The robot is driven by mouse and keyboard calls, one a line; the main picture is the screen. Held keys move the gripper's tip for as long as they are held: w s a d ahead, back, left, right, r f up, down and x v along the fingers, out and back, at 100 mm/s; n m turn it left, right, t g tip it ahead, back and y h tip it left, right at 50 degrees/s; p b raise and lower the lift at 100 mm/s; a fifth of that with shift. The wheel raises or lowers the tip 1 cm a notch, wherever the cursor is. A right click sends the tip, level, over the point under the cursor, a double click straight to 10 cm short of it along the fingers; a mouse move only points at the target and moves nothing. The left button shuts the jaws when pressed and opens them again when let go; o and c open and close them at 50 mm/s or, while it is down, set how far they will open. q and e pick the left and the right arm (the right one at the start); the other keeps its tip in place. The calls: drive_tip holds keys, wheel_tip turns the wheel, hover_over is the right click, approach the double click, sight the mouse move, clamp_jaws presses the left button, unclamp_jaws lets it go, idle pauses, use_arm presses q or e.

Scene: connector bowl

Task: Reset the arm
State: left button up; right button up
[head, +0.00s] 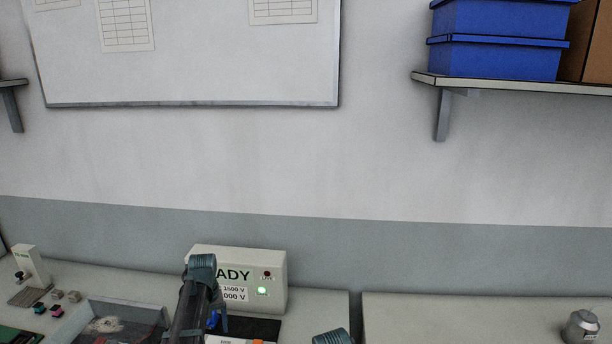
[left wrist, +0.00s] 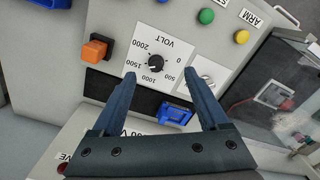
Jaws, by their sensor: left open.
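My left gripper (left wrist: 159,74) is open in the left wrist view, with its two fingers spread and nothing held between them. It hangs over a panel with a black VOLT dial (left wrist: 155,63). A blue part (left wrist: 175,113) lies beyond the fingers, near the right one, on or beside a black strip; whether it touches a finger is unclear. In the head view my left arm (head: 194,306) stands in front of a white box (head: 275,284) with a READY-type sign, partly covered, and a lit green lamp. Part of my right arm (head: 333,338) shows at the bottom edge; its gripper is out of view.
The panel carries an orange switch (left wrist: 96,48) and green (left wrist: 206,16) and yellow (left wrist: 242,36) buttons. A clear-sided bin (head: 118,318) stands left of my left arm. Small coloured parts (head: 40,308) lie farther left. A silver container (head: 581,327) stands on the clear right bench.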

use_arm(q)
drive_tip(key=s+d+f+m+b, duration=0.2)
drive_tip(key=s+d+m, duration=0.2)
drive_tip(key=s+d, duration=0.7)
drive_tip(key=s+d+f+m+b, duration=0.2)
drive_tip(key=s+d+f+m, duration=0.1)
drive_tip(key=s+d, duration=0.9)
drive_tip(key=shift+f+m+y+b, duration=0.3)
drive_tip(key=shift+m+y+b, duration=0.1)
drive_tip(key=shift+m, duration=0.4)
